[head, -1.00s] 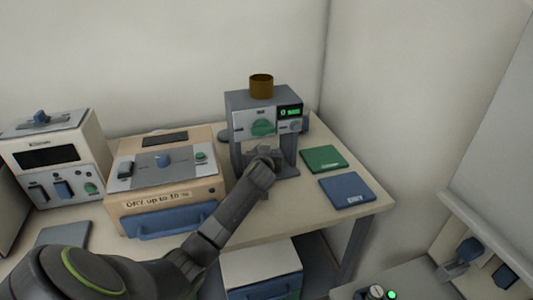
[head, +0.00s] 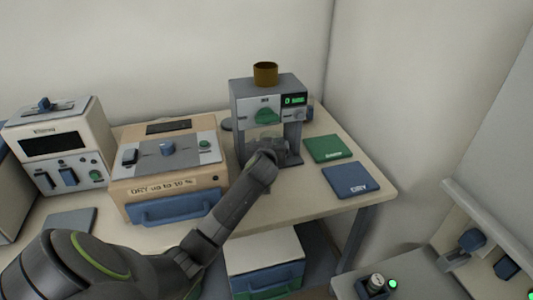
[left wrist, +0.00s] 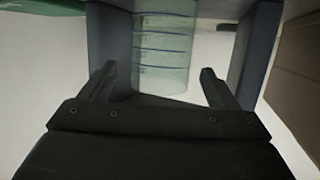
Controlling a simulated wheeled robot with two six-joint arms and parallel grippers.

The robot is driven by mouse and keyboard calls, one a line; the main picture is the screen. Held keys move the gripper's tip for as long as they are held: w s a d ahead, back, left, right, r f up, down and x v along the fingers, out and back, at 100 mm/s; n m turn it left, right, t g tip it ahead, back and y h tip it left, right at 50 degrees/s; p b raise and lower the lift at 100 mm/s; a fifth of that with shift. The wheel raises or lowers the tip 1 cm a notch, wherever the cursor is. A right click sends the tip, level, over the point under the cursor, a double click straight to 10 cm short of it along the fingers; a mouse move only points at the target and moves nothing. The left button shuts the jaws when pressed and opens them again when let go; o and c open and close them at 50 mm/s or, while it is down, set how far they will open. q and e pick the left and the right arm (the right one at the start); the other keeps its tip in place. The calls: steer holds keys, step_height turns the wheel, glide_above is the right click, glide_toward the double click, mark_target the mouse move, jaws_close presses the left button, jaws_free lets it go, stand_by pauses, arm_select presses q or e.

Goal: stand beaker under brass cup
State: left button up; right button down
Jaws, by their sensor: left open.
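The brass cup (head: 265,75) sits on top of the grey machine (head: 243,120), which has a green knob and a lit green display. In the left wrist view the beaker (left wrist: 163,50) is clear, pale green glass with graduation lines. It stands in the bay between the machine's two dark posts. My left gripper (head: 270,152) is at the bay in the head view and hides most of it. In the left wrist view the left gripper (left wrist: 158,80) is open, its fingertips spread to either side of the beaker's near end. My right gripper is out of view.
A green mat (head: 328,149) and a blue mat (head: 350,180) lie right of the machine. A beige box with a blue drawer (head: 172,208) stands to its left, and a white furnace (head: 55,145) farther left. The bay's posts are close beside my fingers.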

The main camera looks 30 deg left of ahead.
arm_select(q)
steer(key=v, duration=0.8)
steer(key=shift+s, duration=0.3)
steer(key=shift+d, duration=0.1)
